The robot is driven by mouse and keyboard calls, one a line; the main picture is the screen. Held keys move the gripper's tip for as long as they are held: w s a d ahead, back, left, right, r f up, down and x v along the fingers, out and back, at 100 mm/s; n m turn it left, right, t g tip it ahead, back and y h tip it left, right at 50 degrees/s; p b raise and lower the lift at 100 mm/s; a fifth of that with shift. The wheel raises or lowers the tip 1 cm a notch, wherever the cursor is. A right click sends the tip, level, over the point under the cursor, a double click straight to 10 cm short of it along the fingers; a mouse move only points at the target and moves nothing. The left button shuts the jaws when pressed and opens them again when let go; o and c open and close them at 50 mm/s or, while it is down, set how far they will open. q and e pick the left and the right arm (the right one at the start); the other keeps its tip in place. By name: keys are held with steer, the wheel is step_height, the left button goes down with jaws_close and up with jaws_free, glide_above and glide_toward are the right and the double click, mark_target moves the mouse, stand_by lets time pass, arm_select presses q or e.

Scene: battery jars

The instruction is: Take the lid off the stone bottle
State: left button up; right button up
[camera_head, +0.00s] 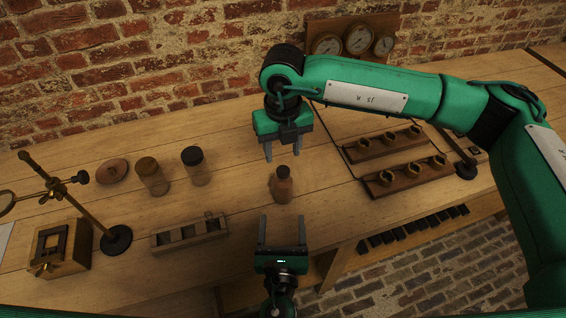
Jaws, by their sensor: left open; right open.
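A small reddish-brown bottle (281,188) stands upright on the wooden bench near its front edge, with a darker lid (283,171) on its top. It looks like the stone bottle. My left gripper (282,222) is open and empty, just in front of the bottle at the bench edge, fingers pointing toward it. My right gripper (282,152) is open and empty, behind and above the bottle, its fingers pointing down. Neither gripper touches the bottle, as far as I can tell.
Two glass jars with lids, one brown-topped (152,176) and one black-topped (196,167), stand to the left. A wooden rack (189,235) lies at front left, beside a brass stand (85,206). Wooden terminal boards (405,178) lie right. Gauges (357,40) stand behind.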

mark_target(283, 176)
arm_select(q)
steer(key=shift+w+r, duration=0.15)
steer(key=shift+w, duration=0.5)
arm_select(e)
steer(key=shift+w+r, duration=0.1)
steer(key=shift+w, duration=0.25)
arm_select(q)
steer(key=w, duration=1.3)
steer(key=shift+d, duration=0.1)
arm_select(e)
steer(key=shift+s, duration=0.1)
arm_select(q)
steer(key=shift+s, duration=0.1)
steer(key=c, duration=1.4)
steer(key=shift+c, duration=0.4)
arm_select(e)
steer(key=shift+o, duration=1)
steer(key=shift+r, duration=0.1)
step_height(283, 176, up, 4)
steer(key=n, duration=0.7)
steer(key=shift+n, duration=0.3)
step_height(283, 176, down, 11)
steer(key=shift+f, duration=0.2)
